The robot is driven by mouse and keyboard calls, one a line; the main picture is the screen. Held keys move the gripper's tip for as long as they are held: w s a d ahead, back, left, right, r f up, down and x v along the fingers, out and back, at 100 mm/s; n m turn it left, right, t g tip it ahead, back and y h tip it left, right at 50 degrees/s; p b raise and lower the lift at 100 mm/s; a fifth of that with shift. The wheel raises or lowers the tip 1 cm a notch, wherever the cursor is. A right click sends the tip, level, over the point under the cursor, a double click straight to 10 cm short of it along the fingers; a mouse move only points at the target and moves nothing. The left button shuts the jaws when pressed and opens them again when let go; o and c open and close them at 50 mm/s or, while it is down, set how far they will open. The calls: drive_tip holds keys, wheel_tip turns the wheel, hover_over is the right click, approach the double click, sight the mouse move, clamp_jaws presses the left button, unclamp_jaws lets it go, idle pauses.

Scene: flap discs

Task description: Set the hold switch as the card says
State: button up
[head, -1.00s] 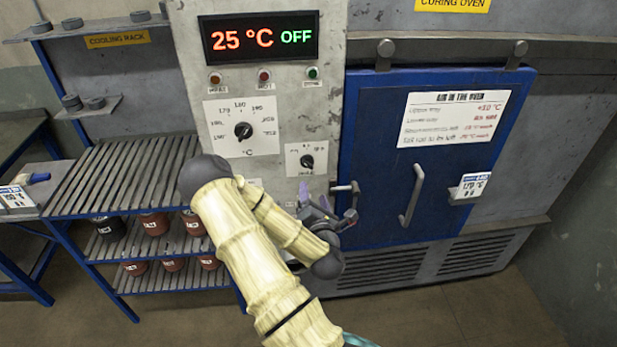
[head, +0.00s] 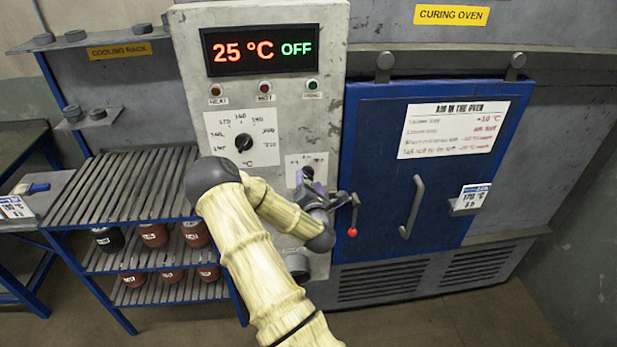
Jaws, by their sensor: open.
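The hold switch (head: 307,172) is a small black knob on a pale plate, low on the grey control panel. My gripper (head: 309,189) is open right at this switch and hides its lower part, so its setting and whether I touch it cannot be told. The card (head: 471,198) sits in a holder on the blue oven door and seems to read 170 °C, with a blurred hold figure below. The display (head: 261,44) shows 25 °C and OFF.
The temperature dial (head: 243,143) is above left of my gripper. The door latch (head: 352,215) with a red ball hangs close to its right. The blue oven door (head: 375,160) looks shut. A slatted cooling rack (head: 120,185) stands left, with several pots below.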

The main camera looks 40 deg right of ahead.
drive_tip(key=shift+w+d, duration=0.3)
drive_tip(key=shift+w, duration=0.2)
drive_tip(key=c, duration=1)
